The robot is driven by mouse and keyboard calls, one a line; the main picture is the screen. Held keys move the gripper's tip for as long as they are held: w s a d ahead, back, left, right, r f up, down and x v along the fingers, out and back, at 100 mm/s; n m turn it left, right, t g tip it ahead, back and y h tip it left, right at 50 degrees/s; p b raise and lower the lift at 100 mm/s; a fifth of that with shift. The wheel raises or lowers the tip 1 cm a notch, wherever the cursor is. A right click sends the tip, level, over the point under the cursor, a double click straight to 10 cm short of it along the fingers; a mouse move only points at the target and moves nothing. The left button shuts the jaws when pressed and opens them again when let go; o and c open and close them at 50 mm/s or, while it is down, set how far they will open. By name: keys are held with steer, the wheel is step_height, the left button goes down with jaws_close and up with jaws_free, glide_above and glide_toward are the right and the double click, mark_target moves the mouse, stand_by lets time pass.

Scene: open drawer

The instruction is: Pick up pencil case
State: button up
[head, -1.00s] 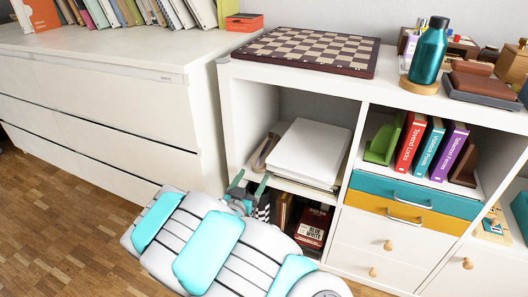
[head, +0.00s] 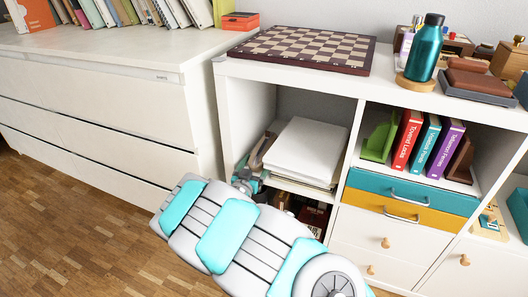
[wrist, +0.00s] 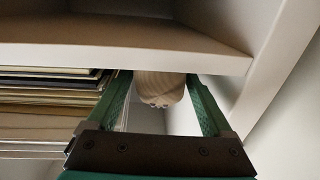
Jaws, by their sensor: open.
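A beige, finely ribbed, rounded object, seemingly the pencil case (wrist: 160,88), shows end-on in the wrist view. It lies against the shelf board (wrist: 130,36), beside a stack of papers (wrist: 50,100). My gripper (wrist: 156,78) is open, with one green finger on each side of its near end. I cannot tell whether the fingers touch it. In the head view, my gripper (head: 256,162) is at the left of the open compartment, left of the white stack (head: 305,150). There the gripper mostly hides the pencil case.
The compartment's side wall (wrist: 275,70) is close to one finger in the wrist view. A white dresser (head: 95,80) stands left of the shelf unit. A chessboard (head: 305,48) lies on top. Books, a teal drawer (head: 410,192) and a yellow drawer are to the right.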

steer(key=shift+c, duration=0.3)
steer(key=c, duration=1.2)
steer(key=shift+o, duration=0.2)
steer(key=shift+r, duration=0.1)
